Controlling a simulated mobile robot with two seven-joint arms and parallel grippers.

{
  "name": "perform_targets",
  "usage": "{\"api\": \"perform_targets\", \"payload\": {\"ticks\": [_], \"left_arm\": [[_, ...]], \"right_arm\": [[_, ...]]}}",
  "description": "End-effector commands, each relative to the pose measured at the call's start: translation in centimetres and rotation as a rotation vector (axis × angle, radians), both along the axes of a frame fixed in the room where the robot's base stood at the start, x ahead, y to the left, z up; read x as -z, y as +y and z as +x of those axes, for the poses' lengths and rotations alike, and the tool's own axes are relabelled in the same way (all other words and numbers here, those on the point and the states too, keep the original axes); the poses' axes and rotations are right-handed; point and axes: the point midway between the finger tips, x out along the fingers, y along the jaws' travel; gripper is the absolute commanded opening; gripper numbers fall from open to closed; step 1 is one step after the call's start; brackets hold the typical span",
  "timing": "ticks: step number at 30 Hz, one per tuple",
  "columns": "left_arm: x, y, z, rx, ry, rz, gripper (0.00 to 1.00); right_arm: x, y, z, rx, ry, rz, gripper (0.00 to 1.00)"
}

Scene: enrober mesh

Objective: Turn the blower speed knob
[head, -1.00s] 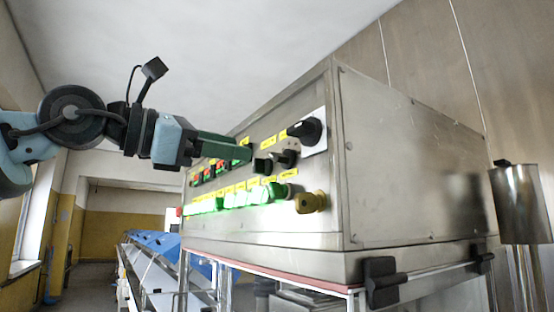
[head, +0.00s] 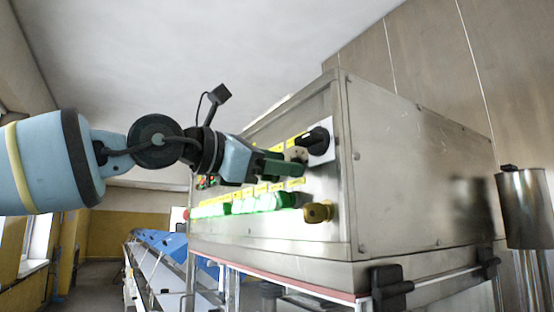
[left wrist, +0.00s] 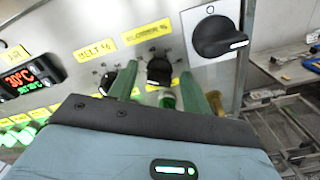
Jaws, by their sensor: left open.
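The blower speed knob (left wrist: 159,71) is a small black knob under the yellow "BLOWER %" label (left wrist: 146,33) in the left wrist view. My left gripper (left wrist: 162,82) is open, with one green finger on each side of this knob. I cannot tell whether the fingers touch it. In the head view my left gripper (head: 299,163) is at the panel's right part and largely hides the knob. The melt knob (left wrist: 107,83) is partly hidden beside the left finger. My right gripper is not in view.
A large black rotary switch (left wrist: 219,37) on a white plate sits close to the right of the blower knob. A brass-coloured knob (head: 317,212) and a row of green-lit buttons (head: 240,205) lie below on the steel cabinet (head: 420,180). A digital display (left wrist: 30,77) is at left.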

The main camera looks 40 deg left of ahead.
Motion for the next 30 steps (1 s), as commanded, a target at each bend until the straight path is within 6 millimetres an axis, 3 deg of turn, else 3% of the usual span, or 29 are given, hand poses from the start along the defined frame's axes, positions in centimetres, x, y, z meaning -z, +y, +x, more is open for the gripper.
{"api": "perform_targets", "payload": {"ticks": [8, 18, 30], "left_arm": [[0.02, -0.04, 0.09, 0.000, 0.000, 0.000, 0.48], [0.03, -0.02, 0.08, 0.000, 0.000, 0.000, 0.04], [0.16, -0.04, 0.15, -0.001, -0.035, 0.086, 0.04]], "right_arm": [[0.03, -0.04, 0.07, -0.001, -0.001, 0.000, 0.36], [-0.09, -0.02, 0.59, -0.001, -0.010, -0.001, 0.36], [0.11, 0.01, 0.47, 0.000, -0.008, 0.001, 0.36]]}}
